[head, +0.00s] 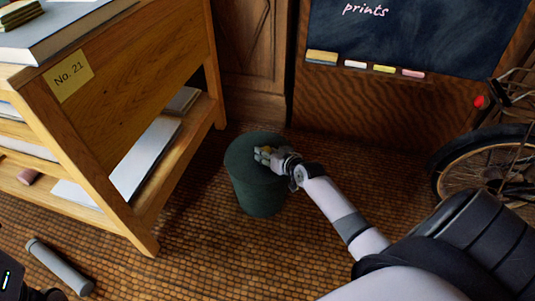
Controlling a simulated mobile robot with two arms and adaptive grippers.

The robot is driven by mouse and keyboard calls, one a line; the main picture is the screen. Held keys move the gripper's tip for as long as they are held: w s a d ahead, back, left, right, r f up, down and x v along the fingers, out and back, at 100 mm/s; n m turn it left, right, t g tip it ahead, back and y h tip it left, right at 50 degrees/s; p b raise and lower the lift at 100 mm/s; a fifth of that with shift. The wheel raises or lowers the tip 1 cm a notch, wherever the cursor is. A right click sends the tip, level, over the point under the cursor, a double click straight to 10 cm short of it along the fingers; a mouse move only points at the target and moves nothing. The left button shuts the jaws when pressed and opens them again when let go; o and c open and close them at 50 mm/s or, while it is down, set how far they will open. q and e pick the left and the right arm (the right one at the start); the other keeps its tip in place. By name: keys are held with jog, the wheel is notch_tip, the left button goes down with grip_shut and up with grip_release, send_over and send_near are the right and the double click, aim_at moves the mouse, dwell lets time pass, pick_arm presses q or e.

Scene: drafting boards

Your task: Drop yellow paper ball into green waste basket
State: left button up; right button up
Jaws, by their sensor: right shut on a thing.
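The green waste basket (262,194) stands upright on the floor in the middle of the head view, beside the wooden shelf unit. My right gripper (264,153) is over the basket's top, reaching in from the right. It is shut on the yellow paper ball (265,149), of which only a small yellowish bit shows between the fingers. The gripper and arm cover part of the basket's rim. I cannot tell how high the ball is above the rim. My left gripper is not clearly in view; only a dark part of me shows at the lower left corner.
A wooden shelf unit (150,60) with papers and books stands close on the left. A grey tube (60,267) lies on the floor at lower left. A chalkboard (410,35) is behind, and a bicycle wheel (490,165) stands at right. Tiled floor around the basket is clear.

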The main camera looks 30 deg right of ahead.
jog(key=shift+f, duration=0.1)
jog(key=o, duration=0.8)
jog(key=v, duration=1.2)
